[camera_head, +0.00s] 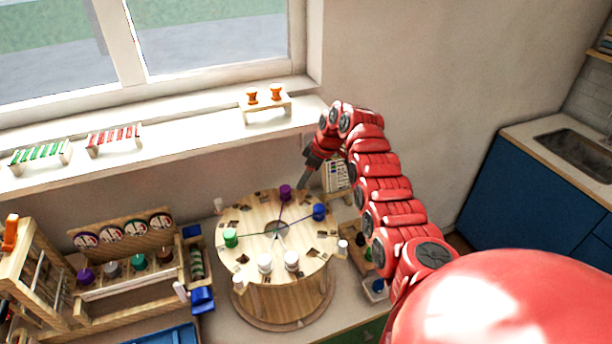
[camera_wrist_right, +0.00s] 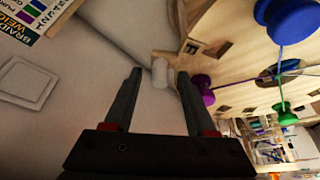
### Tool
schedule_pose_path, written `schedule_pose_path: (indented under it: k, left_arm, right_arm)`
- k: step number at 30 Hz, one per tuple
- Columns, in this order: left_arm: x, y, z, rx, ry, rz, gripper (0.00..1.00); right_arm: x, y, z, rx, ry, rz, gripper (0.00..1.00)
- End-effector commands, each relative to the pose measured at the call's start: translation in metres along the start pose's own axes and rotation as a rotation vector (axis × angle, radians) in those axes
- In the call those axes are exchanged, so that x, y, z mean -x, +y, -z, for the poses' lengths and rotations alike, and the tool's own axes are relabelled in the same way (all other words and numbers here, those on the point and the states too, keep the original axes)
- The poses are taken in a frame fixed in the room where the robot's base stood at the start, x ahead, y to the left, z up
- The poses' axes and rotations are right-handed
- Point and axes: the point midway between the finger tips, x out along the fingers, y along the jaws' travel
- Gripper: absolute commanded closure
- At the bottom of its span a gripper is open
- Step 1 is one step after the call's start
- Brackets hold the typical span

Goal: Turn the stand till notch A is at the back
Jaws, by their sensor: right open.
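The stand (camera_head: 262,249) is a round pale wooden disc on a drum-shaped base, with dark notches around its rim. Bobbins sit around it: purple (camera_head: 285,191), blue (camera_head: 319,212), green (camera_head: 230,238) and two white ones at the front. Threads run from the coloured ones to the middle. White pegs stick out at the rim, one at the front left (camera_head: 238,281). I cannot read which notch is A. My right gripper (camera_head: 308,173) is open behind the stand's back right edge. In the right wrist view a white peg (camera_wrist_right: 160,72) shows between and beyond its fingertips (camera_wrist_right: 162,75), apparently untouched. My left gripper is out of view.
A wooden rack with bobbins (camera_head: 112,265) and a wooden frame stand left of the stand. A small tray (camera_head: 372,285) is close on the right, beside my right arm. A printed card (camera_head: 337,174) stands behind. The window sill (camera_head: 190,140) bounds the back.

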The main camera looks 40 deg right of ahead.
Motion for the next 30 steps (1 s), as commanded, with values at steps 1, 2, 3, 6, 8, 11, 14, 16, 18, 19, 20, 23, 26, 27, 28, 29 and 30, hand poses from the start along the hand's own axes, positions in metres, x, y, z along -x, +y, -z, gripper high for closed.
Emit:
schedule_pose_path:
  k: [1, 2, 3, 6, 8, 11, 14, 16, 18, 19, 20, 23, 26, 27, 28, 29, 30]
  left_arm:
    - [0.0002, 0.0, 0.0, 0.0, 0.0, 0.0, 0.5]
    - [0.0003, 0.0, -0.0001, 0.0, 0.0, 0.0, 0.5]
    - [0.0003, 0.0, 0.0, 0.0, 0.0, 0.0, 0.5]
    - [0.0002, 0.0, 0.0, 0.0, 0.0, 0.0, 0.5]
    - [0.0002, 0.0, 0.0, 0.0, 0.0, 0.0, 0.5]
    - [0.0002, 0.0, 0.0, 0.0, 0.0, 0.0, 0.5]
    - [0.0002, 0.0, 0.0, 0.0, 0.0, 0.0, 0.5]
    - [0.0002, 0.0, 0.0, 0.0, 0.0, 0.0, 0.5]
    - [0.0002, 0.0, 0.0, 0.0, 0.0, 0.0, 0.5]
    - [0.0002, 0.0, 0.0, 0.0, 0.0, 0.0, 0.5]
    - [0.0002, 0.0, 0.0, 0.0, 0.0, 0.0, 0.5]
    - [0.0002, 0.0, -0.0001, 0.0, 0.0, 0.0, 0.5]
    - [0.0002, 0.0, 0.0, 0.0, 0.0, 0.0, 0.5]
    - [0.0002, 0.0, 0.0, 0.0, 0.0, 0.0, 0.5]
    - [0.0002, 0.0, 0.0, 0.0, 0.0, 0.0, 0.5]
    - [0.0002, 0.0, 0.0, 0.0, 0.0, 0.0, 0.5]
    - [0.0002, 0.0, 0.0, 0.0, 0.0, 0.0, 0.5]
  right_arm:
    - [0.0, 0.0001, -0.0001, 0.0, 0.0, 0.0, 0.44]
    - [0.0, 0.0001, -0.0002, 0.0, 0.0, 0.0, 0.44]
    - [0.0001, 0.0001, -0.0002, 0.0, 0.0, 0.0, 0.44]
    - [0.0001, 0.0, -0.0002, -0.001, 0.0, 0.0, 0.6]
    - [0.0002, 0.0, -0.0003, -0.001, 0.0, 0.0, 0.71]
    - [0.0002, 0.0, -0.0003, -0.001, -0.001, 0.001, 0.89]
    - [0.0002, 0.0, -0.0003, -0.001, -0.001, 0.001, 1.0]
    - [0.0003, 0.0001, -0.0004, -0.001, -0.001, 0.0, 1.0]
    - [0.0003, 0.0, -0.0004, -0.001, -0.001, 0.001, 1.0]
    - [0.0003, 0.0, -0.0004, -0.001, -0.001, 0.001, 1.0]
    - [0.0003, 0.0, -0.0004, -0.001, -0.001, 0.001, 1.0]
    - [0.0004, 0.0001, -0.0004, -0.001, -0.001, 0.001, 1.0]
    - [0.0004, 0.0001, -0.0004, -0.001, -0.001, 0.0, 1.0]
    - [0.0005, 0.0001, -0.0004, -0.001, -0.001, 0.0, 1.0]
    - [0.0005, 0.0001, -0.0004, -0.001, -0.001, 0.0, 1.0]
    - [0.0005, 0.0001, -0.0004, -0.001, -0.001, 0.0, 1.0]
    - [0.0005, 0.0001, -0.0005, -0.001, -0.001, 0.0, 1.0]
